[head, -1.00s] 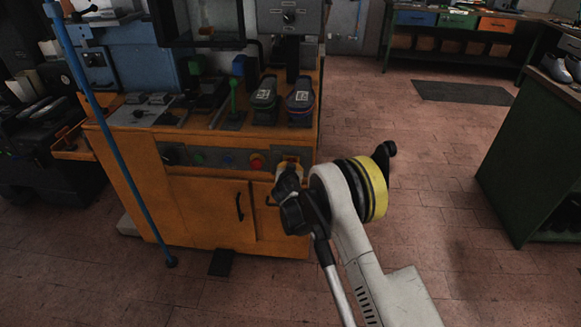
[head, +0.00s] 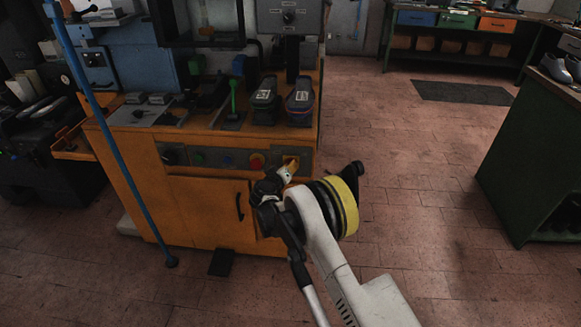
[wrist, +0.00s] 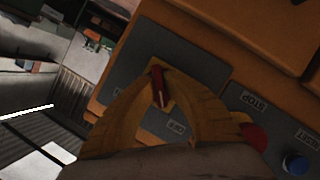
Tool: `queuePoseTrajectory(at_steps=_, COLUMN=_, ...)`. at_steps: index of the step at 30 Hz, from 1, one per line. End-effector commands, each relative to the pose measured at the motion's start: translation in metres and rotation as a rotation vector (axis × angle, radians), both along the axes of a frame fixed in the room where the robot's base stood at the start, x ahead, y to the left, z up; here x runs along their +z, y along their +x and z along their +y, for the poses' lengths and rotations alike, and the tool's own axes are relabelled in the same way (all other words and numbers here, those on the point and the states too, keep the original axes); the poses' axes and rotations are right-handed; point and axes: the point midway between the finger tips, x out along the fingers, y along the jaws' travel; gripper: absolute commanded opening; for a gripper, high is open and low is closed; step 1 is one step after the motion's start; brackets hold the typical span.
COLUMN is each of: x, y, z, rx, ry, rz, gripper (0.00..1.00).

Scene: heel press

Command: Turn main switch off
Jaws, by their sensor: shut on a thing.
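The main switch has a red handle (wrist: 157,86) on a yellow base, set on a grey plate (wrist: 199,64) at the right end of the orange machine's front panel. In the head view, my gripper (head: 288,168) is at this plate (head: 291,155) and hides most of the switch. In the wrist view, the yellow fingers of my gripper (wrist: 158,98) are shut on the red handle, one on each side. An "OFF" label (wrist: 177,127) shows on the plate beside the fingers. I cannot tell which setting the handle points to.
The red STOP button (wrist: 254,135) sits close beside the fingers, with a blue button (wrist: 296,163) further along. The orange cabinet (head: 209,207) stands below the panel. A blue pole (head: 110,135) is at the left. The floor to the right is open.

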Motion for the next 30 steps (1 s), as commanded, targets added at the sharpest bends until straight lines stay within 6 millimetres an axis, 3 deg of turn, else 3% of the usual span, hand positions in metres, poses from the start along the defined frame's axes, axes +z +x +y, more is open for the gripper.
queuePoseTrajectory(at_steps=23, x=-0.0002, y=0.0003, z=-0.0008, rx=-0.001, ry=-0.099, rz=0.004, gripper=0.00)
queuePoseTrajectory(at_steps=24, x=-0.0002, y=0.0003, z=-0.0008, rx=-0.001, ry=-0.099, rz=0.004, gripper=0.19)
queuePoseTrajectory(at_steps=26, x=-0.0002, y=0.0002, z=-0.0008, rx=-0.001, ry=-0.099, rz=0.004, gripper=0.33)
queuePoseTrajectory(at_steps=30, x=-0.0002, y=0.0002, z=-0.0006, rx=-0.001, ry=-0.099, rz=0.004, gripper=0.33)
